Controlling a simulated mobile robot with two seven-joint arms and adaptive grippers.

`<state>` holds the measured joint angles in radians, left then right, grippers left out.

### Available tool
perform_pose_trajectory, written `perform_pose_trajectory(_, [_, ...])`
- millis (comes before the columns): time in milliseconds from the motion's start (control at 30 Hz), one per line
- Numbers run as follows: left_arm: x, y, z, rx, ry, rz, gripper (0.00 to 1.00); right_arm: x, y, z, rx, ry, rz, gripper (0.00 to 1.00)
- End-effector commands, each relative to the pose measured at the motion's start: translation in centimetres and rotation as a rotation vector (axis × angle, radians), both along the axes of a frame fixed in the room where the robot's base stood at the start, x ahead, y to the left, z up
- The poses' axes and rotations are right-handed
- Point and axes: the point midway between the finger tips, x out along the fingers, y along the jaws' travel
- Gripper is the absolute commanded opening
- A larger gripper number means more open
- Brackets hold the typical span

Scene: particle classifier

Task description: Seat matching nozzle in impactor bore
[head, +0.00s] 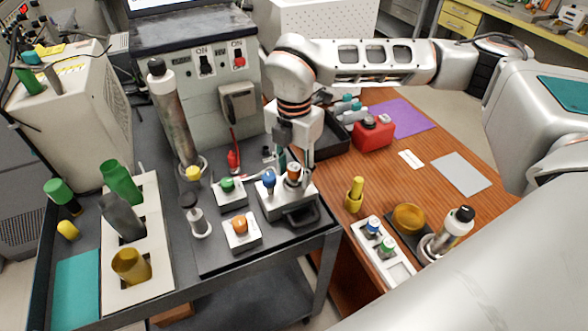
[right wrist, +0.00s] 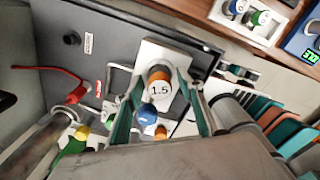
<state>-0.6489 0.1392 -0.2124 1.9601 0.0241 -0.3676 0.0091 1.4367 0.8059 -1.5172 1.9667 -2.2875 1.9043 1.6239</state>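My right gripper (head: 294,160) points down over a white block (head: 272,208) on the dark cart top. An orange-sided nozzle (head: 293,173) stands upright at the block. In the right wrist view its round top (right wrist: 160,91) reads 1.5 and lies between my two teal-lined fingers (right wrist: 160,80), with a visible gap on each side. My left gripper is out of view.
Separate small white blocks hold an orange piece (head: 239,225) and a green piece (head: 228,184). A white tray (head: 398,270) with blue and green pieces lies on the wooden table. A tall cylinder (head: 172,115) stands left. The grey cabinet (head: 205,95) rises behind.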

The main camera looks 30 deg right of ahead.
Motion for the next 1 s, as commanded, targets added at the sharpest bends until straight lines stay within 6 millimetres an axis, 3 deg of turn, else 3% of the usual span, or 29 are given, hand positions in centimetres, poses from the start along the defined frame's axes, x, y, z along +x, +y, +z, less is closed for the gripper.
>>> perform_pose_trajectory(267, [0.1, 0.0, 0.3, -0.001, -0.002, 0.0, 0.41, 0.1, 0.0, 0.8, 0.001, -0.003, 0.0, 0.38])
perform_pose_trajectory(700, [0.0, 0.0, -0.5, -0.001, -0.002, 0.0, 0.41, 0.1, 0.0, 9.1, 0.0, -0.006, -0.001, 0.38])
perform_pose_trajectory(1000, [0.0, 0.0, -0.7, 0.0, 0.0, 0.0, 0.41, 0.0, 0.0, 12.2, 0.0, -0.002, 0.0, 0.38])
